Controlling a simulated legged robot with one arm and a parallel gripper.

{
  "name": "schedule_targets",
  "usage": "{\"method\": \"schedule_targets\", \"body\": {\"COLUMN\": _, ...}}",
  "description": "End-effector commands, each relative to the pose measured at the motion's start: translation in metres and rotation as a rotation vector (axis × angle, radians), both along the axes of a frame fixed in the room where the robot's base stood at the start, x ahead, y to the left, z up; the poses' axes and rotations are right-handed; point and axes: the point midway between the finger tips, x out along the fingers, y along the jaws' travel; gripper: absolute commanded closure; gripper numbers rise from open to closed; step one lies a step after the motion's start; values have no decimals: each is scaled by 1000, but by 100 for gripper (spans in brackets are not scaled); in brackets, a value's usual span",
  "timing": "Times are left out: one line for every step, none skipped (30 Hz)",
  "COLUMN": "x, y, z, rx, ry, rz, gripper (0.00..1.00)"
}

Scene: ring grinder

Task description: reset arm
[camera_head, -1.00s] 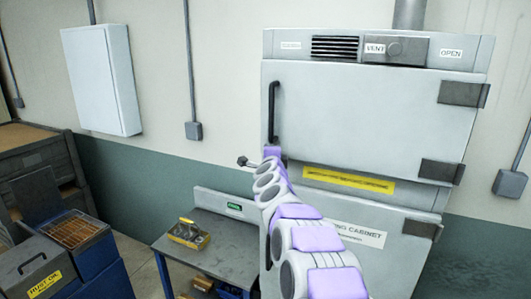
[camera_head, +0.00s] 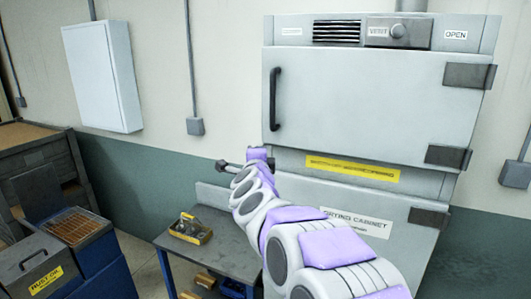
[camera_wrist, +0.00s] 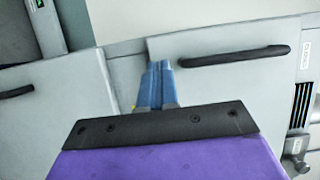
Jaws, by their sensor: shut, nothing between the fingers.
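My arm reaches up from the bottom right in the head view, and my gripper (camera_head: 224,165) is at its far end, left of the grey cabinet (camera_head: 345,105). In the wrist view my gripper (camera_wrist: 158,66) shows two blue fingers pressed together and empty. The cabinet's upper door has a black vertical handle (camera_head: 275,99). In the wrist view that handle (camera_wrist: 235,56) lies to the right of the fingertips, apart from them. The upper door looks closed. My arm hides part of the lower door.
A workbench (camera_head: 236,249) with a small yellow-edged tray (camera_head: 191,230) stands below and left of my gripper. A grey box (camera_head: 35,267) and an orange grate (camera_head: 75,227) are at the lower left. A white wall box (camera_head: 103,77) hangs at the upper left.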

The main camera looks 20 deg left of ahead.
Motion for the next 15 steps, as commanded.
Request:
{"method": "schedule_targets", "body": {"x": -7, "y": 1, "z": 0, "rx": 0, "ry": -1, "rz": 2, "gripper": 100}}
{"method": "schedule_targets", "body": {"x": -10, "y": 2, "z": 1, "rx": 2, "ry": -2, "rz": 1, "gripper": 100}}
{"method": "schedule_targets", "body": {"x": -12, "y": 2, "z": 0, "rx": 1, "ry": -1, "rz": 0, "gripper": 100}}
{"method": "schedule_targets", "body": {"x": -14, "y": 2, "z": 0, "rx": 1, "ry": -1, "rz": 0, "gripper": 100}}
{"method": "schedule_targets", "body": {"x": -15, "y": 2, "z": 0, "rx": 1, "ry": -1, "rz": 0, "gripper": 100}}
{"method": "schedule_targets", "body": {"x": -17, "y": 2, "z": -1, "rx": 1, "ry": 0, "rz": -1, "gripper": 100}}
{"method": "schedule_targets", "body": {"x": -17, "y": 2, "z": -1, "rx": 1, "ry": 0, "rz": -1, "gripper": 100}}
{"method": "schedule_targets", "body": {"x": -18, "y": 2, "z": -1, "rx": 1, "ry": 0, "rz": -1, "gripper": 100}}
{"method": "schedule_targets", "body": {"x": -19, "y": 2, "z": -1, "rx": 1, "ry": 1, "rz": -1, "gripper": 100}}
{"method": "schedule_targets", "body": {"x": -19, "y": 2, "z": -1, "rx": 1, "ry": 1, "rz": -1, "gripper": 100}}
{"method": "schedule_targets", "body": {"x": -20, "y": 2, "z": -1, "rx": 1, "ry": 1, "rz": 0, "gripper": 100}}
{"method": "schedule_targets", "body": {"x": -20, "y": 1, "z": -2, "rx": -4, "ry": 2, "rz": 3, "gripper": 100}}
{"method": "schedule_targets", "body": {"x": -21, "y": -1, "z": -3, "rx": -11, "ry": 3, "rz": 7, "gripper": 100}}
{"method": "schedule_targets", "body": {"x": -22, "y": -3, "z": -5, "rx": -23, "ry": 5, "rz": 16, "gripper": 100}}
{"method": "schedule_targets", "body": {"x": -23, "y": -6, "z": -9, "rx": -45, "ry": 9, "rz": 33, "gripper": 100}}
